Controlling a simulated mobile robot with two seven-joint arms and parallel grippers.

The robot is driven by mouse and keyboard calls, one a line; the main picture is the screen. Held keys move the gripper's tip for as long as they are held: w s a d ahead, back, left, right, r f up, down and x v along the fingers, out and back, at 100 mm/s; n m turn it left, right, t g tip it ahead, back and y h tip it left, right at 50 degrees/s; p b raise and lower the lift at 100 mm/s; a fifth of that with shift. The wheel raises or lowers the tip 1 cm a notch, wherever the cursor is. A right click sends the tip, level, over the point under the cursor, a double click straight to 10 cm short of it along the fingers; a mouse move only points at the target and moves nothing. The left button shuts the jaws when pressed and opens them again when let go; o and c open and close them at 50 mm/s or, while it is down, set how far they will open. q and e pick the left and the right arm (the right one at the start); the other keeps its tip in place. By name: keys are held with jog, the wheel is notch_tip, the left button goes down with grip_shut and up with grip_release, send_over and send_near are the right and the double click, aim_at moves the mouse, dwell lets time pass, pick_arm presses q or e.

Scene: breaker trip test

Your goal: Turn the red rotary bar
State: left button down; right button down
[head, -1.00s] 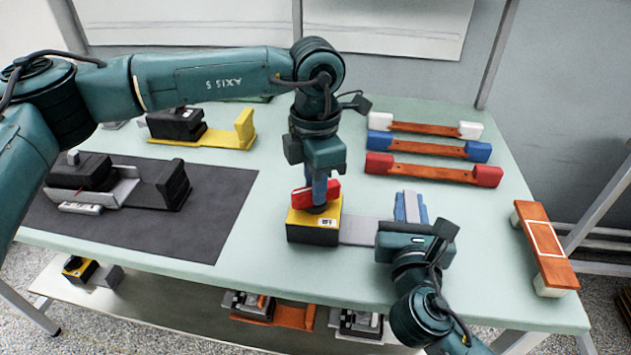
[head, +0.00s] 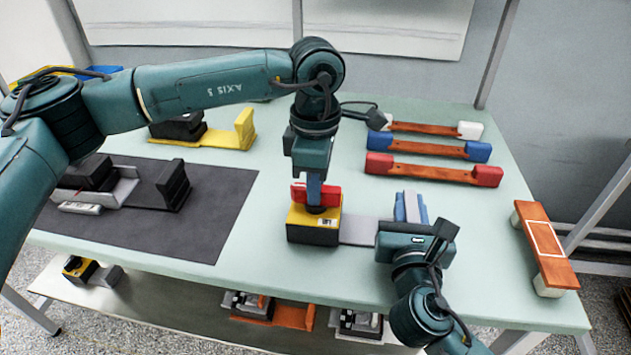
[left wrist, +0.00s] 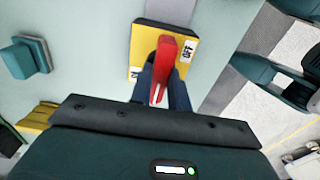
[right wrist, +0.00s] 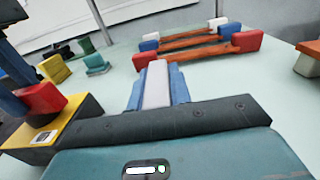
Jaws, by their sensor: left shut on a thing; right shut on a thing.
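The red rotary bar (head: 328,194) stands on top of a yellow and black box (head: 313,228) near the table's middle. My left gripper (head: 315,200) points down and is shut on the bar. In the left wrist view the bar (left wrist: 166,58) lies between its two dark blue fingers, with an OFF label (left wrist: 186,52) to its right and another label, partly hidden, to its left. A grey plate (head: 360,231) extends right from the box. My right gripper (head: 408,208) is shut on a light grey upright piece (right wrist: 156,85) at the plate's right side.
Handled bars with red (head: 435,171), blue (head: 430,148) and white ends lie behind to the right. An orange-brown bar (head: 545,245) is at the right edge. A dark mat (head: 215,215) with a black device (head: 92,172) lies left. A yellow holder (head: 243,130) stands behind.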

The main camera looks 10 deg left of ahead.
dwell(0.3)
pick_arm(q)
jog(key=c, duration=1.3)
grip_release()
notch_tip(320, 180, up, 12)
jog(key=shift+r, duration=0.1)
pick_arm(e)
jog(key=c, duration=1.2)
grip_release()
